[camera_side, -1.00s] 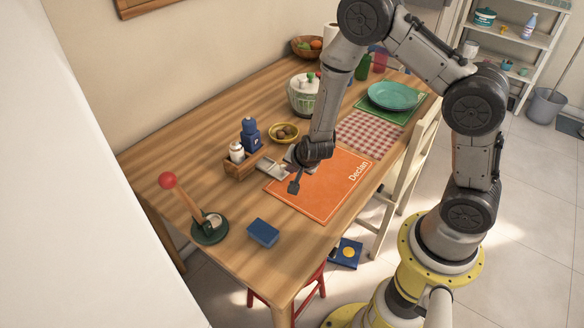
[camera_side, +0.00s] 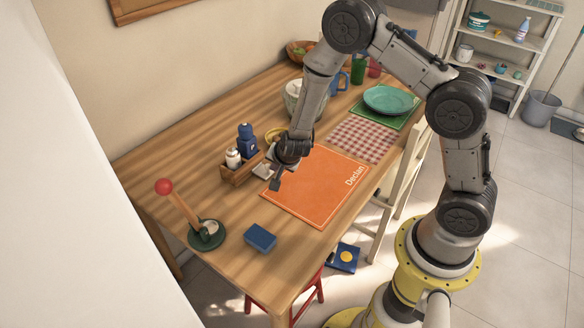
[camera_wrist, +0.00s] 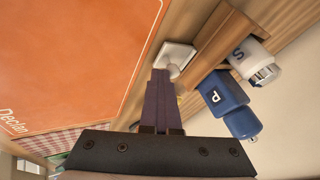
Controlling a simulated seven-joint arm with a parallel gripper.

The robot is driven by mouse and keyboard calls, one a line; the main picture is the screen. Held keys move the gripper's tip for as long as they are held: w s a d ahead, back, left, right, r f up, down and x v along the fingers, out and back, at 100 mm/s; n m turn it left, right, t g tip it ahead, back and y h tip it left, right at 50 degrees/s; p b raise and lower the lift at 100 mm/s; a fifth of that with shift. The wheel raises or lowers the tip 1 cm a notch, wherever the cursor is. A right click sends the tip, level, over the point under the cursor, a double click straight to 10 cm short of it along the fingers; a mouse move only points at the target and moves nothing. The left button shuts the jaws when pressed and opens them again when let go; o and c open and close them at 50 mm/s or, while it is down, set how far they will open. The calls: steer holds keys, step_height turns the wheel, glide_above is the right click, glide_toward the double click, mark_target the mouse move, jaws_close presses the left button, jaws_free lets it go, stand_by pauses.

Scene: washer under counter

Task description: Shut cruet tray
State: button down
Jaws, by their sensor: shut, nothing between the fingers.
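The wooden cruet holder (camera_side: 236,174) stands on the table with a white salt shaker (camera_side: 233,158) and a blue pepper mill (camera_side: 246,140) in it. A pale tray (camera_side: 262,171) sticks out of its side toward the orange placemat. In the wrist view the tray (camera_wrist: 178,52) shows a white face with a small round knob (camera_wrist: 173,70). My gripper (camera_side: 275,185) is shut and empty, its fingers pointing down just beside the tray's outer end. In the wrist view the fingertips (camera_wrist: 161,74) are right next to the knob; I cannot tell whether they touch.
An orange placemat (camera_side: 317,188) marked "Declan" lies under and right of my gripper. A blue box (camera_side: 260,238) and a red-knobbed lever on a green base (camera_side: 206,236) stand nearer the front. The table left of the holder is clear.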

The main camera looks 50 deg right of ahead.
steer(key=s, duration=0.2)
steer(key=s+r, duration=0.1)
steer(key=s, duration=0.1)
steer(key=shift+d+r, duration=0.15)
steer(key=s+a+r+n+t+y, duration=0.1)
steer(key=s+a+r+n+t, duration=0.15)
steer(key=r, duration=0.75)
steer(key=s+a+r+n+t+y, duration=0.1)
steer(key=s+a+r+n+y, duration=0.15)
steer(key=r, duration=0.85)
steer(key=s+a+r+n+t+y, duration=0.1)
steer(key=s+a+r+n+t, duration=0.15)
steer(key=r, duration=0.75)
steer(key=s+d+f+n+g, duration=0.1)
steer(key=s+n+g, duration=0.1)
steer(key=s, duration=0.4)
steer(key=s+f+n+g, duration=0.2)
steer(key=s+n, duration=0.1)
steer(key=s, duration=0.3)
steer(key=s+d+f+n+g+h, duration=0.1)
steer(key=s+n+g, duration=0.1)
steer(key=s, duration=0.4)
steer(key=shift+d+f+g, duration=0.15)
steer(key=shift+d+g, duration=0.15)
